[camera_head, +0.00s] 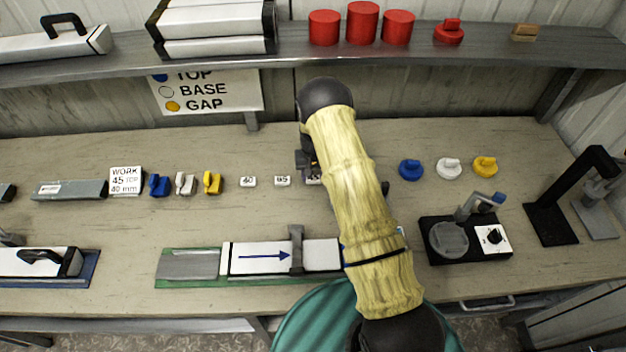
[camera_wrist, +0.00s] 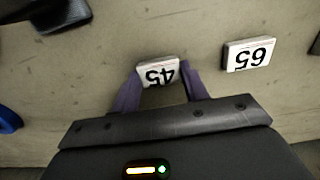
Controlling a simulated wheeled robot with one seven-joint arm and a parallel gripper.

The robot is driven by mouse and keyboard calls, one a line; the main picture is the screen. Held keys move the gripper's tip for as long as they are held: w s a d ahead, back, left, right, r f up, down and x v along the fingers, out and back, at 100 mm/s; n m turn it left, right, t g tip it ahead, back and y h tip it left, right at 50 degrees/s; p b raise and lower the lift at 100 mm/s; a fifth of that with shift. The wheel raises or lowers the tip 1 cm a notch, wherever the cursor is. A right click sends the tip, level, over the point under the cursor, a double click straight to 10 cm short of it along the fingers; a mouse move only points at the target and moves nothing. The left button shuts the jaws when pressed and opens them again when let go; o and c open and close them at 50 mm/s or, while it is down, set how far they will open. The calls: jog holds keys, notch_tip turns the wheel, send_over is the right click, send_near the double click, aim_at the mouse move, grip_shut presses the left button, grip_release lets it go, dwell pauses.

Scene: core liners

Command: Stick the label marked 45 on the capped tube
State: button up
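The label marked 45 (camera_wrist: 158,73) is a small white block lying on the bench, its number upside down in the wrist view. In the head view only part of it (camera_head: 313,181) shows beside my arm. My gripper (camera_wrist: 160,78) is low over the bench with its two fingers apart, one on each side of the label; I cannot tell whether they touch it. The gripper also shows in the head view (camera_head: 306,163). A white tube (camera_head: 262,258) with a blue arrow lies in a green-edged cradle (camera_head: 188,282) under a grey clamp. My arm hides its right end, so its cap is unclear.
Another label, seemingly 65 (camera_wrist: 249,55), lies close beside; a further label (camera_head: 248,182) is farther left. Blue, white and yellow caps (camera_head: 448,168) stand to the right, above a black device (camera_head: 465,240). A work card (camera_head: 126,180) and coloured clips (camera_head: 186,184) lie left.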

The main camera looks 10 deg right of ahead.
aim_at(313, 178)
jog(key=shift+r, duration=0.1)
jog(key=shift+r+p, duration=1.35)
jog(key=shift+r, duration=1.55)
